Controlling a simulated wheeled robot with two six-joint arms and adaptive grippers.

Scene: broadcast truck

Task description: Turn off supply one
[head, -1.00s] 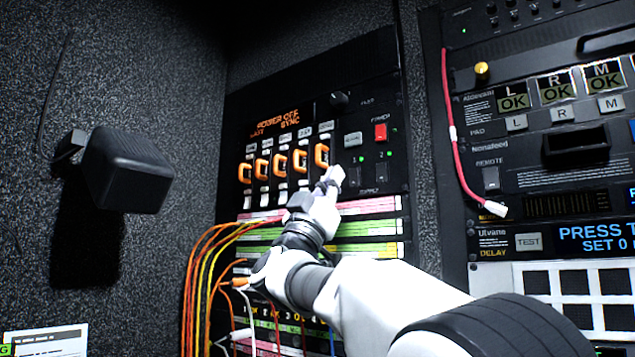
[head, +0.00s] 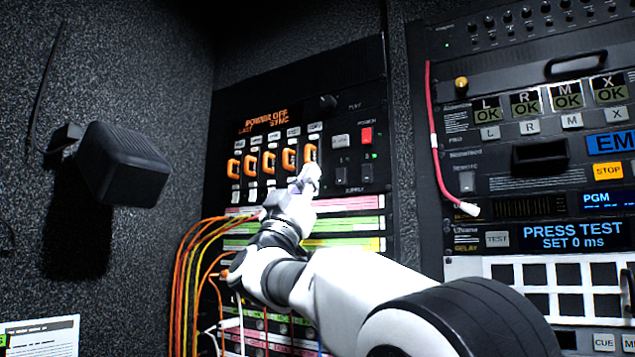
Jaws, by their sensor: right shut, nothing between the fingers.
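The supply one switch (head: 341,173) is a small dark rocker at the lower right of the black power panel (head: 328,142), under the number 1. The supply two switch (head: 367,173) sits to its right, with a green light lit above it. I make out no lit green light above supply one. The rocker's tilt is too small to tell. My right gripper (head: 310,178) is shut and empty, in front of the panel, left of the supply one switch and apart from it in the picture. My left gripper is not in view.
A row of orange-guarded switches (head: 269,162) is just left of my gripper. A red power button (head: 366,135) and black knob (head: 327,102) are above the supplies. Orange and yellow cables (head: 187,270) hang lower left. A red cable (head: 432,130) hangs on the right rack.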

